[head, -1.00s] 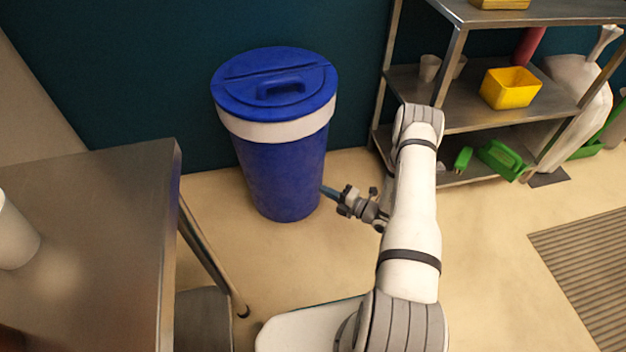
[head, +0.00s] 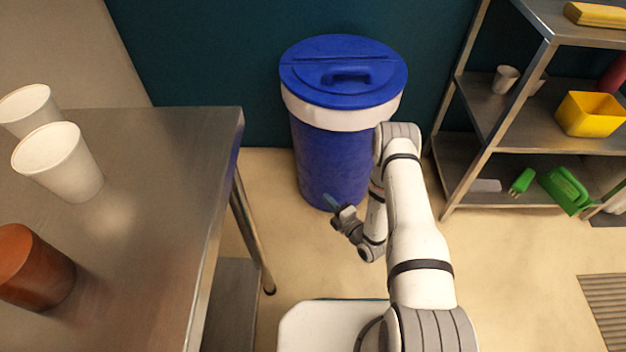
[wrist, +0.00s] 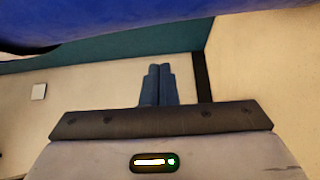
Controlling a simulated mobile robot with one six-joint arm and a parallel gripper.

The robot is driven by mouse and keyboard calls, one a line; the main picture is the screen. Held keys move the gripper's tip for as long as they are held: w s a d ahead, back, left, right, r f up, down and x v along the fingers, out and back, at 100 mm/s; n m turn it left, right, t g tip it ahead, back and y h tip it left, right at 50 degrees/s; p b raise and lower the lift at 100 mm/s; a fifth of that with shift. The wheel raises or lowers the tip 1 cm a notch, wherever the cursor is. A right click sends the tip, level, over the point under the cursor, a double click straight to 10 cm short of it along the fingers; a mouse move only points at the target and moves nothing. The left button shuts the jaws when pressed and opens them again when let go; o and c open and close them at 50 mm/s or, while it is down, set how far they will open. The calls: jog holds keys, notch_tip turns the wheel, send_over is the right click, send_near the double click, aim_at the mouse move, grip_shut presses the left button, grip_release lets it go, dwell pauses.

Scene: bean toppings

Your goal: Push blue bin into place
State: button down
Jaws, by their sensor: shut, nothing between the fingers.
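The blue bin (head: 328,160), with a blue lid and a white band under it, stands upright on the floor by the dark teal wall. Its right side is partly hidden by my arm. My gripper (head: 330,200) is low in front of the bin's lower part, its fingertips pointing at it; I cannot tell whether they touch. In the wrist view the two blue fingers (wrist: 158,72) are together with nothing between them. The blue bin (wrist: 150,20) fills the top of that view.
A steel table (head: 150,200) with white cups (head: 62,165) and a brown container (head: 30,268) stands at left. A steel shelf (head: 520,105) with a yellow bin (head: 590,114) and green items (head: 566,188) stands at right. Floor is clear between the bin and shelf.

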jog(key=w+d+f+b+x, duration=0.1)
jog(key=b+x, duration=0.4)
jog(key=x, duration=0.6)
jog(key=shift+w+b, duration=0.2)
jog(key=shift+b, duration=0.1)
